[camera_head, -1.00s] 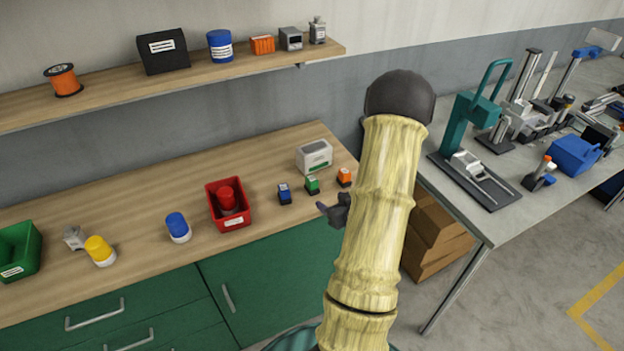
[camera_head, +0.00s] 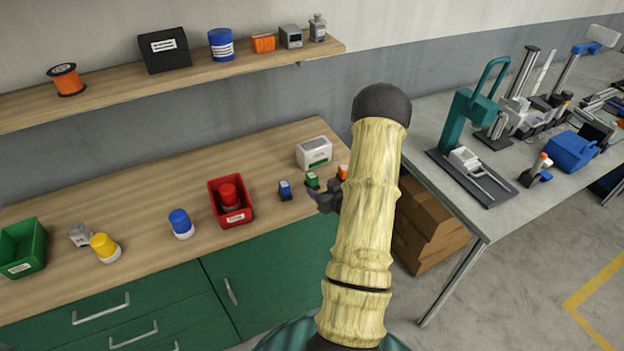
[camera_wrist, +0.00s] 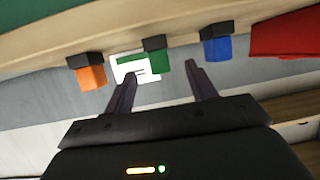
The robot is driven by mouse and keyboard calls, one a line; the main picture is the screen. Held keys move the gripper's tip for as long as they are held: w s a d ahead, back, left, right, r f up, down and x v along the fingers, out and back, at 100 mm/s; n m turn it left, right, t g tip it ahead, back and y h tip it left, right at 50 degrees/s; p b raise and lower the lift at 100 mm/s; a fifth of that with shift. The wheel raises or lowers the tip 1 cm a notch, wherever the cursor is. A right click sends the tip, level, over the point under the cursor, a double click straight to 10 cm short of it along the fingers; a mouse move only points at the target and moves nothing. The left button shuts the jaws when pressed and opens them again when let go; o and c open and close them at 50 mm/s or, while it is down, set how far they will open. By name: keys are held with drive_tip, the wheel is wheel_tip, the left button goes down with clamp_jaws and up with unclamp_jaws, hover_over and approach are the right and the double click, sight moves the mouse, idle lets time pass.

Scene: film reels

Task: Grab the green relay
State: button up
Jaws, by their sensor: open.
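The green relay (camera_head: 312,180) stands on the wooden counter between a blue relay (camera_head: 285,190) and an orange relay (camera_head: 343,172). Its lower part is partly covered by my gripper (camera_head: 318,197), which is at the counter's front edge. In the wrist view the green relay (camera_wrist: 159,60) has a dark part and a green part, and lies just beyond the fingertips. My open gripper (camera_wrist: 160,75) has nothing between its fingers. The blue relay (camera_wrist: 217,46) and the orange relay (camera_wrist: 91,76) show on either side of it.
A white box with a green label (camera_head: 314,152) stands close behind the green relay. A red bin (camera_head: 213,205) holding a red object is to the left. A shelf (camera_head: 110,95) with several items hangs above. A metal table (camera_head: 470,220) stands at right.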

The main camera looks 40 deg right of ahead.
sight(314, 182)
drive_tip(key=x, duration=0.4)
drive_tip(key=shift+w+p, duration=0.15)
drive_tip(key=shift+p, duration=0.25)
drive_tip(key=shift+w, duration=0.1)
drive_tip(key=shift+w+p, duration=0.3)
drive_tip(key=shift+p, duration=0.05)
drive_tip(key=p+x, duration=0.1)
drive_tip(key=x, duration=0.2)
drive_tip(key=shift+w+d+p, duration=0.1)
drive_tip(key=shift+w+p, duration=0.1)
drive_tip(key=shift+p, duration=0.15)
drive_tip(key=shift+w+d+f, duration=0.1)
drive_tip(key=shift+w+f, duration=0.15)
drive_tip(key=shift+w, duration=0.2)
drive_tip(key=c, duration=1.1)
